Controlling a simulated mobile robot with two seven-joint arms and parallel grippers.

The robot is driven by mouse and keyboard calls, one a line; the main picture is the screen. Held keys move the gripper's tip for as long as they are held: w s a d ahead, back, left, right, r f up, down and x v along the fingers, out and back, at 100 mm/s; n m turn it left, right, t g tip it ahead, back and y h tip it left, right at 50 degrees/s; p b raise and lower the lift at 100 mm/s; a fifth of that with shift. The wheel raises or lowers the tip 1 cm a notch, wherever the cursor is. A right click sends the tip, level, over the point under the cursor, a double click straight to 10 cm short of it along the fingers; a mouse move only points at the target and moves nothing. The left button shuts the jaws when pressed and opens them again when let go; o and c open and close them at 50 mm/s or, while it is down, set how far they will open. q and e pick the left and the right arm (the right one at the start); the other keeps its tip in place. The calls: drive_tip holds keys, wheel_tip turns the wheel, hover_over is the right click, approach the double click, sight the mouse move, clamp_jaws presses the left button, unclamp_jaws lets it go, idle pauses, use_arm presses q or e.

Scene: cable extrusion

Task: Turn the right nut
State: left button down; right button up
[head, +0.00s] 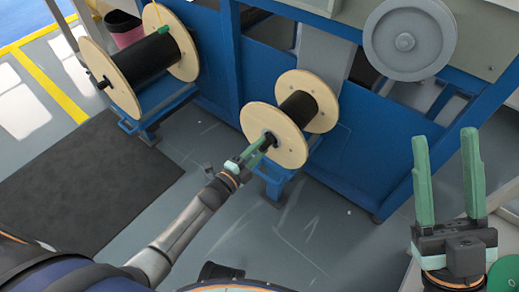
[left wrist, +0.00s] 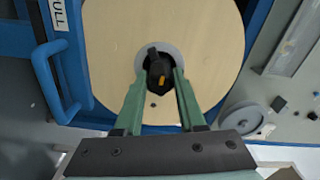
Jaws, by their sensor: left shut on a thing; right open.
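The right spool (head: 259,121) has pale wooden flanges and black cable, and stands on the blue frame. Its dark nut (head: 270,139) is at the centre of the near flange, and it also shows in the left wrist view (left wrist: 156,70) with a small yellow mark. My left gripper (head: 262,148) is shut on this nut, one green finger on each side. In the left wrist view the fingers (left wrist: 158,82) reach the hub, and the nut is partly hidden between them. My right gripper (head: 444,137) is open and empty, far to the right of the spool.
A second cable spool (head: 104,84) with a dark nut (head: 103,84) stands at the upper left. The blue machine frame (head: 215,90) runs behind both spools. A grey wheel (head: 410,35) is at the upper right. A dark mat (head: 85,180) lies on the open floor at left.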

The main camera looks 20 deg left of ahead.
use_arm(q)
drive_tip(key=m+b, duration=0.1)
drive_tip(key=m, duration=0.4)
idle(0.6)
drive_tip(key=c, duration=0.5)
unclamp_jaws()
drive_tip(key=shift+s, duration=0.15)
drive_tip(key=p+v, duration=0.2)
drive_tip(key=v, duration=1)
drive_tip(key=shift+s+p, duration=0.15)
drive_tip(key=shift+p, duration=0.25)
drive_tip(key=shift+a+r, duration=0.1)
